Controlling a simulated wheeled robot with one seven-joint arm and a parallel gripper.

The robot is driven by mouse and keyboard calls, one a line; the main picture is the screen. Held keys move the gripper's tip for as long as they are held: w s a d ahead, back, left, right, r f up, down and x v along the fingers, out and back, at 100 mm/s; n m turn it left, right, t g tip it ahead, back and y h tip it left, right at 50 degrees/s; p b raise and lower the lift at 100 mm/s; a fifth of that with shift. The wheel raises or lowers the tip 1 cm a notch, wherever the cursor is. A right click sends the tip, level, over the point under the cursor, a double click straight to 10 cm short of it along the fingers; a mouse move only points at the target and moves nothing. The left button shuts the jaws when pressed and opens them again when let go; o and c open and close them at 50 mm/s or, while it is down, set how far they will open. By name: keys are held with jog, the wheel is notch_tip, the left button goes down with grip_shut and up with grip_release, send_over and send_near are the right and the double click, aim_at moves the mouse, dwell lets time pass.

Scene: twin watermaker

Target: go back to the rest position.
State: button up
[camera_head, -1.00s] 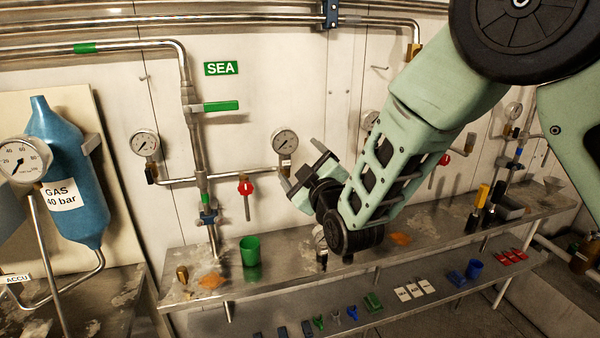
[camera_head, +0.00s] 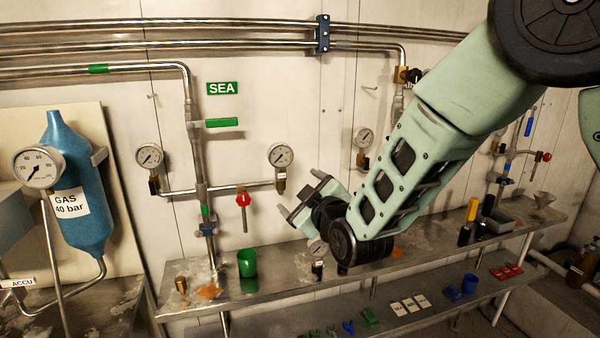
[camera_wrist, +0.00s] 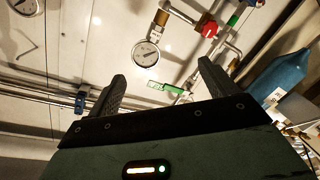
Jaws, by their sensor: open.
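My gripper (camera_head: 301,196) is at the end of my pale green arm, in front of the wall and above the steel bench. Its two dark fingers stand apart and point up and to the left in the head view. In the wrist view my gripper (camera_wrist: 160,80) is open, with nothing between the fingers. Past the fingers, that view shows the wall with a gauge (camera_wrist: 146,53), a red valve handle (camera_wrist: 208,28) and a green lever (camera_wrist: 165,87). The gripper touches nothing that I can see.
The steel bench (camera_head: 340,281) runs below my arm. A lower shelf holds small parts. A blue gas cylinder (camera_head: 75,185) stands at left.

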jog(key=s+d+f+m+g+h, duration=0.1)
jog(key=s+d+g, duration=0.3)
jog(key=s, duration=0.8)
jog(key=s+d+f+m+g+h, duration=0.2)
jog(key=s+g, duration=0.4)
jog(key=s, duration=0.6)
jog(key=s+d+f+m+g+h, duration=0.1)
jog(key=s+d+g, duration=0.4)
jog(key=s, duration=0.7)
jog(key=shift+s+d+f+m+g+h, duration=0.3)
jog(key=shift+s+d+f+m+h, duration=0.1)
jog(key=shift+d+f+h, duration=0.65)
jog(key=shift+r, duration=0.15)
